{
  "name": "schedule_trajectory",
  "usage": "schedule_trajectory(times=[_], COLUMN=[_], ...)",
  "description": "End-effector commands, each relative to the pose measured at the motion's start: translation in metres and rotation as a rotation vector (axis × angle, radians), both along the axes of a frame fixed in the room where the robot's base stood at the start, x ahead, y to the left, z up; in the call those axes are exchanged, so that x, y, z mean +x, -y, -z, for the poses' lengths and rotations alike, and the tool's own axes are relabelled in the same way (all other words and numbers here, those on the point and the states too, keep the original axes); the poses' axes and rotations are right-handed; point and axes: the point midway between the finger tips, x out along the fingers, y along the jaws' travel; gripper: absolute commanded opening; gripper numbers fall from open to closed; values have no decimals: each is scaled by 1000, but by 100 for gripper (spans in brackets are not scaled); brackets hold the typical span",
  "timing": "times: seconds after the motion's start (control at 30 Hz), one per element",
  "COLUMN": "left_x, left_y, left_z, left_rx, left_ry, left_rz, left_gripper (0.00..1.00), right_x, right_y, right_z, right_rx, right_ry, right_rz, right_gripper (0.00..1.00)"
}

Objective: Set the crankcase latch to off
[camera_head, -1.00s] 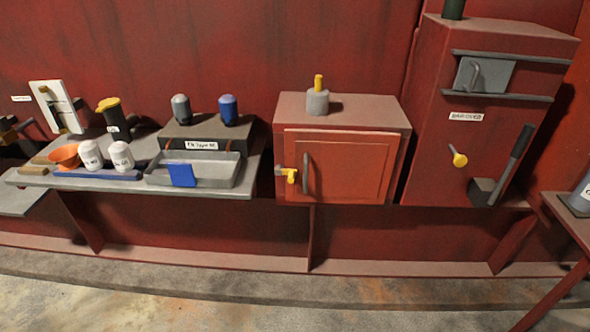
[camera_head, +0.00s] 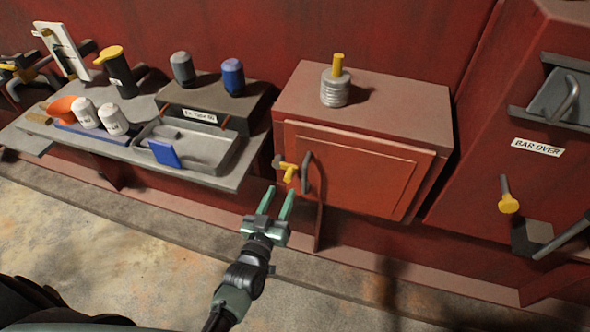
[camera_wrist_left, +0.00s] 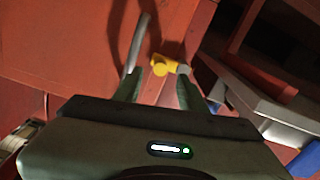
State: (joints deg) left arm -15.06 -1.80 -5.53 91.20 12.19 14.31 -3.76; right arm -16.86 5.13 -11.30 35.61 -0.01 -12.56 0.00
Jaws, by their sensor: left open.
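The crankcase is a red box with a panelled door (camera_head: 355,172). A small yellow latch (camera_head: 289,171) sits at the door's left edge, beside a dark upright handle (camera_head: 307,172). My left gripper (camera_head: 279,196) is open and empty, just below and in front of the latch. In the left wrist view the yellow latch (camera_wrist_left: 165,66) shows beyond and between my open fingers (camera_wrist_left: 160,92), apart from them, with the grey handle (camera_wrist_left: 138,44) to its left. My right gripper is not in view.
A grey bench with a tray (camera_head: 204,150), a blue card (camera_head: 163,153), white canisters (camera_head: 112,119) and an orange funnel (camera_head: 64,108) stands left. A ridged cylinder with a yellow top (camera_head: 335,88) stands on the box. A "BAR OVER" cabinet (camera_head: 480,150) is right.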

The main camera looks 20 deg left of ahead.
Motion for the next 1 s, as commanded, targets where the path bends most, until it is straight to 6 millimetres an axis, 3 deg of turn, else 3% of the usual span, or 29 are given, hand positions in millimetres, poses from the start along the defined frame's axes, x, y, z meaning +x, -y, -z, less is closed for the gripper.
schedule_trajectory(times=[0.2, 0.4, 0.77, 0.9, 1.0], left_x=[37, 61, 66, 66, 66], left_y=[2, 3, 3, 3, 3], left_z=[-1, 0, 1, 1, 1], left_rx=[0, 0, 0, 0, 0], left_ry=[0, -2, -3, -4, -4], left_rz=[1, 1, 2, 2, 2], left_gripper=[41, 41, 41, 2, 0], right_x=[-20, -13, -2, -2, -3], right_y=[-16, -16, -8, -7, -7], right_z=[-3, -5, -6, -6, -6], right_rx=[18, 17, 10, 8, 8], right_ry=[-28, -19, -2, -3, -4], right_rz=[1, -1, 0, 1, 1], right_gripper=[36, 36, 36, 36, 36])
